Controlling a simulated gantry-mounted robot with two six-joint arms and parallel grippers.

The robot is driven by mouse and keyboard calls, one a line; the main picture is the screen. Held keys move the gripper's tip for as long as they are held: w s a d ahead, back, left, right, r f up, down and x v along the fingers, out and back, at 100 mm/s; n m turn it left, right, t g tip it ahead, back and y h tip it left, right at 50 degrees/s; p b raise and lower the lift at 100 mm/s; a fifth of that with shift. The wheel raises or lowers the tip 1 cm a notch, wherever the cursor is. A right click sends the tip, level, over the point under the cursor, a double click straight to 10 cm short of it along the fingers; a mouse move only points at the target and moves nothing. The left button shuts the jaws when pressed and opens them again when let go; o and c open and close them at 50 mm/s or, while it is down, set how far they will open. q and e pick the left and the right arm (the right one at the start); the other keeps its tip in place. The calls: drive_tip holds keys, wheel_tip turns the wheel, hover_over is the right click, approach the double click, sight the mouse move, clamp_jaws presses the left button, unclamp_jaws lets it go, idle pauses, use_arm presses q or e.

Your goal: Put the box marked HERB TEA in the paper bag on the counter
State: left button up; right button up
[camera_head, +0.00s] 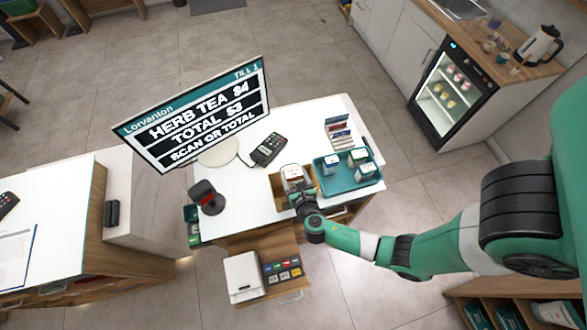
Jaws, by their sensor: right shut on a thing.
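My right gripper (298,196) reaches in from the right. It is shut on a small white box with a brownish-orange part (292,173). The box is at the brown paper bag (277,187) near the front of the white counter. From this steep angle I cannot tell whether the box is inside the bag or just above its opening. The box's lettering is too small to read, so I cannot confirm that it is the HERB TEA one. The gripper hides part of the bag. My left gripper is not in view.
A teal tray (371,180) with several small white boxes stands just right of the bag. A card terminal (268,149), a scanner (206,197) and the till screen (200,112) showing HERB TEA $4 are left of it.

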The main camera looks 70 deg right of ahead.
wheel_tip(320, 180, down, 6)
drive_tip(key=b, duration=0.4)
drive_tip(key=shift+b, duration=0.4)
drive_tip(key=shift+f, duration=0.15)
drive_tip(key=shift+s, duration=0.1)
drive_tip(key=o, duration=1.6)
drive_tip(key=shift+d+f, duration=0.1)
drive_tip(key=shift+c, duration=0.2)
